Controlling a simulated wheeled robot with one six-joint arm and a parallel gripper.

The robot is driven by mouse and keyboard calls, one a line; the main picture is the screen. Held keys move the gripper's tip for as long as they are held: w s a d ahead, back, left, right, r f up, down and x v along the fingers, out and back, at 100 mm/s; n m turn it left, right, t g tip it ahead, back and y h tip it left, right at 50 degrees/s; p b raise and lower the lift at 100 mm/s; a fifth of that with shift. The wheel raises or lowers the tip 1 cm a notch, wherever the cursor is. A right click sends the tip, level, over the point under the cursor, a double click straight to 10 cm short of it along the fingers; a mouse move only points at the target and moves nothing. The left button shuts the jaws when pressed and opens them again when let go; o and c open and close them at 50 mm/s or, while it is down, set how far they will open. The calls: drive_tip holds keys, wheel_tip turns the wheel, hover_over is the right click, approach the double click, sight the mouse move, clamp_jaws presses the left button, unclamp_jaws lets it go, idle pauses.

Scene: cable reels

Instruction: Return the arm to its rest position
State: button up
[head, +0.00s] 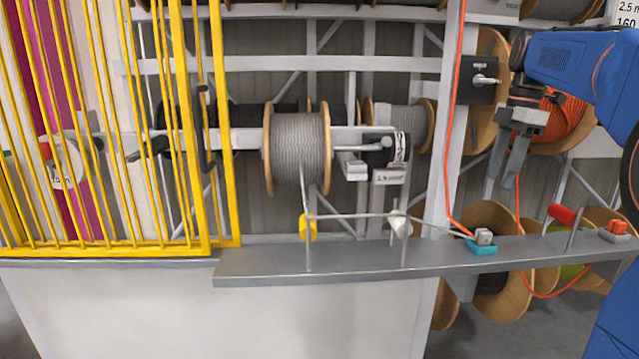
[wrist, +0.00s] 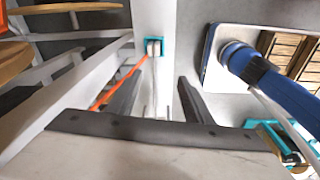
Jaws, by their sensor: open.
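My blue arm (head: 580,62) reaches in from the right edge of the head view. My gripper (head: 507,168) hangs down from it above the right part of the grey shelf (head: 330,262). Its two dark fingers are apart, with nothing between them. In the wrist view my gripper (wrist: 160,95) also shows open and empty, with the fingers pointing toward a small grey block in a teal holder (wrist: 153,48). In the head view that block and teal holder (head: 481,246) sit on the shelf, left of and below the fingertips, apart from them.
A reel of grey cable (head: 298,147) hangs behind the shelf. An orange cable (head: 452,120) runs down beside the white post to the teal holder. A red-handled lever (head: 562,214) stands on the shelf's right part. Yellow bars (head: 190,130) fence the left side. Wooden reels (head: 497,225) stand behind.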

drive_tip(key=s+a+f+m+t+h, duration=0.1)
drive_tip(key=s+a+f+m, duration=0.35)
drive_tip(key=s, duration=0.25)
drive_tip(key=s+a+f+m+t, duration=0.1)
drive_tip(key=s+a+f+m, duration=0.35)
drive_tip(key=s+a, duration=0.2)
drive_tip(key=s+a+f+m+t, duration=0.2)
drive_tip(key=s+a+f+m, duration=0.2)
drive_tip(key=s+f, duration=1)
drive_tip(key=shift+s+a+f+m, duration=0.2)
drive_tip(key=shift+f+m, duration=1.6)
drive_tip(key=shift+f, duration=0.05)
drive_tip(key=shift+c, duration=0.3)
